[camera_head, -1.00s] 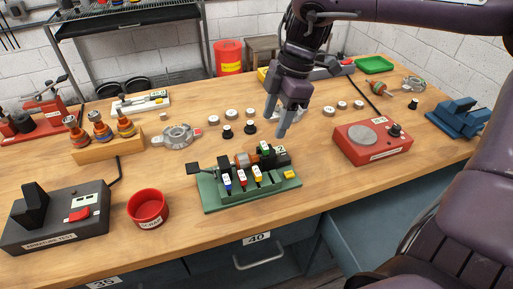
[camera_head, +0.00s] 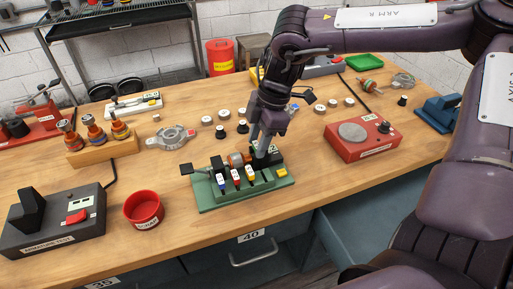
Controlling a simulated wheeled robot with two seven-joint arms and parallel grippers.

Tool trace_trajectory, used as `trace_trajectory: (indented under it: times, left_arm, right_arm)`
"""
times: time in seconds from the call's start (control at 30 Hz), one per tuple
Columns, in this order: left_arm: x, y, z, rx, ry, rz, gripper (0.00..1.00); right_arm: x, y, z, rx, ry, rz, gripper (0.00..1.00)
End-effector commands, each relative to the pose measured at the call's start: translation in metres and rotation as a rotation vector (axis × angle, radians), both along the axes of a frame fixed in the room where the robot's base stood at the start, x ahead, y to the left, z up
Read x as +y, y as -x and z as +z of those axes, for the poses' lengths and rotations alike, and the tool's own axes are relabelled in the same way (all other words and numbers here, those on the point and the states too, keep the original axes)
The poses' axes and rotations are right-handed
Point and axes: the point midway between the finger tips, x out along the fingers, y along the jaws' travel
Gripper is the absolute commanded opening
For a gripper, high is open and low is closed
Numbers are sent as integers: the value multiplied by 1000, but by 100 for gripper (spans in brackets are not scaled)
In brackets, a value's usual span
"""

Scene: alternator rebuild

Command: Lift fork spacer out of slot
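A green fixture (camera_head: 217,200) stands near the front middle of the bench, with a copper-toned rotor part (camera_head: 236,160) lying across it. Upright coloured pieces with white tops stand in its front row: blue (camera_head: 222,185), red (camera_head: 236,178) and yellow (camera_head: 250,174). I cannot tell which is the fork spacer. My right gripper (camera_head: 261,150) points down at the fixture's back right, beside the rotor part. Its fingertips hide the spot where a green-topped piece stood. Whether the fingers touch or hold it cannot be made out. My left gripper is out of view.
A red bowl (camera_head: 143,208) and a dark tester (camera_head: 50,234) stand left of the fixture. A red box with a grey disc (camera_head: 352,134) is to the right. Small black and white rings (camera_head: 222,132) lie behind. Bare bench lies between fixture and red box.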

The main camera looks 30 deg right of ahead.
Motion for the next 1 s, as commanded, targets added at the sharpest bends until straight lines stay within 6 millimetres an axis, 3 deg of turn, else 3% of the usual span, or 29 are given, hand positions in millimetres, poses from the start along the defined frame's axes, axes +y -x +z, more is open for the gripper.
trace_trajectory:
  times: [0.03,0.27,0.67,0.87,1.0]
  left_arm:
    - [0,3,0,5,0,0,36]
    - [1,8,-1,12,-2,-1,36]
    - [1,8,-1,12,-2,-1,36]
    - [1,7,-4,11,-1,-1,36]
    - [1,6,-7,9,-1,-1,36]
  right_arm:
    - [0,0,0,0,0,0,30]
    - [0,0,0,0,0,0,0]
    - [0,0,6,-1,0,0,0]
    - [0,-1,31,-5,1,0,0]
    - [0,-1,62,-8,3,0,0]
